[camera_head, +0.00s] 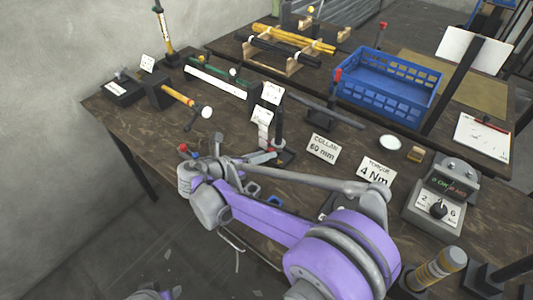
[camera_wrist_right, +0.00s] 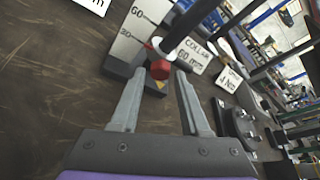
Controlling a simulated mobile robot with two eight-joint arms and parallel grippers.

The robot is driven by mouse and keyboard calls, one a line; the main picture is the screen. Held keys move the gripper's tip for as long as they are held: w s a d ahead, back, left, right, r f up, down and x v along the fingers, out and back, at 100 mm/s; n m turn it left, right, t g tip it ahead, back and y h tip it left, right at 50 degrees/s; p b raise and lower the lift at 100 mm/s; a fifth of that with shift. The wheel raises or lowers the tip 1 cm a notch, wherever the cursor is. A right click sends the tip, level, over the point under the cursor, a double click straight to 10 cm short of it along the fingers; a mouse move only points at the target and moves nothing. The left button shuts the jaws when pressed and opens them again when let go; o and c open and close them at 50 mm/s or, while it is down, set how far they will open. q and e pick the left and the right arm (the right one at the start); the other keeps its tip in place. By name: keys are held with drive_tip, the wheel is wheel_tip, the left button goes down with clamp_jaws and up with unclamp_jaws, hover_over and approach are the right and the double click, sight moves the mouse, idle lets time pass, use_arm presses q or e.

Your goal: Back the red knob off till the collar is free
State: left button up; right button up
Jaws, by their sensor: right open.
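In the right wrist view the red knob (camera_wrist_right: 160,69) faces the camera, in front of a white collar (camera_wrist_right: 163,45) on a dark upright post (camera_wrist_right: 188,22). A white scale plate (camera_wrist_right: 132,38) marked 60 and 30 stands beside it. My right gripper (camera_wrist_right: 160,75) is open, its fingertips on either side of the knob with gaps between. In the head view the same post (camera_head: 278,122) stands mid-table, and my right gripper (camera_head: 266,158) is low at its base.
Cards reading COLLAR 60 mm (camera_head: 322,149) and TORQUE 4 Nm (camera_head: 376,172) stand to the right. A torque readout box (camera_head: 445,195) is farther right. A blue crate (camera_head: 388,88) lies behind. A yellow-handled tool (camera_head: 180,96) is at left.

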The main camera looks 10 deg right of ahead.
drive_tip(key=v, duration=0.9)
drive_tip(key=shift+r+p, duration=0.1)
drive_tip(key=shift+p, duration=0.2)
